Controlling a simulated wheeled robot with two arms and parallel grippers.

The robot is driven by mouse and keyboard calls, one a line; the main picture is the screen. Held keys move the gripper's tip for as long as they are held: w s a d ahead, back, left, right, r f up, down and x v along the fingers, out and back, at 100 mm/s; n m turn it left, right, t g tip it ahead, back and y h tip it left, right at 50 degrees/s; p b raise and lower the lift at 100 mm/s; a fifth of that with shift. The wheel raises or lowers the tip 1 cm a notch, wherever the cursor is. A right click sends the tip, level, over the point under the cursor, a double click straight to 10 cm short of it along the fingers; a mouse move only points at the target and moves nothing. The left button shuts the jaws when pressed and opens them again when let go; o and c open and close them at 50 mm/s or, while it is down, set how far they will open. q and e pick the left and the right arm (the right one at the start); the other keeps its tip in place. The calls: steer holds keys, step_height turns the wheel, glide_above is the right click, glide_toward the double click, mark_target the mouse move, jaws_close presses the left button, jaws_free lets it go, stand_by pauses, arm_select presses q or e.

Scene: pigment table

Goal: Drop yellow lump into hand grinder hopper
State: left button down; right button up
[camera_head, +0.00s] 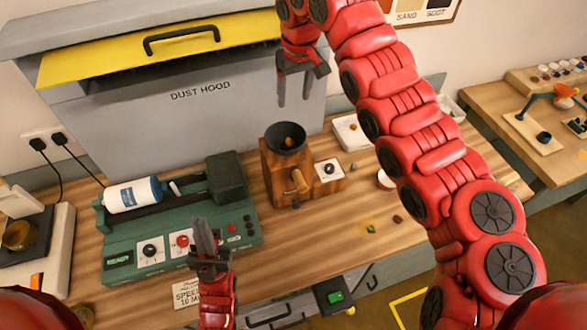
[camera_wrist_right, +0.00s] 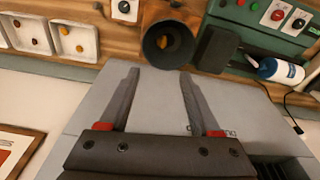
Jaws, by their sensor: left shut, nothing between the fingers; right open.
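The hand grinder (camera_head: 287,180) is a wooden box with a dark round hopper (camera_head: 288,132) on top, standing mid-table. A yellow-orange lump (camera_head: 289,141) lies inside the hopper. The right wrist view also shows the hopper (camera_wrist_right: 170,57) with the lump (camera_wrist_right: 161,42) in it. My right gripper (camera_head: 294,97) is open and empty, above and behind the hopper in front of the dust hood. Its spread fingers (camera_wrist_right: 159,72) show nothing between them. My left gripper (camera_head: 205,232) is shut and empty, pointing up near the front of the green machine.
The green machine (camera_head: 135,241) with a white bottle (camera_head: 133,195) stands left of the grinder. White trays (camera_wrist_right: 78,38) with lumps lie on the grinder's other side. A green lump (camera_head: 371,229) and a brown lump (camera_head: 397,219) lie on the table. The dust hood (camera_head: 190,120) stands behind.

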steer(key=r, duration=0.2)
steer(key=r+p, duration=0.1)
steer(key=r, duration=0.1)
steer(key=s+r+p, duration=0.1)
steer(key=shift+d+r, duration=0.2)
steer(key=shift+r, duration=0.2)
steer(key=shift+w, duration=0.15)
steer(key=shift+f, duration=0.1)
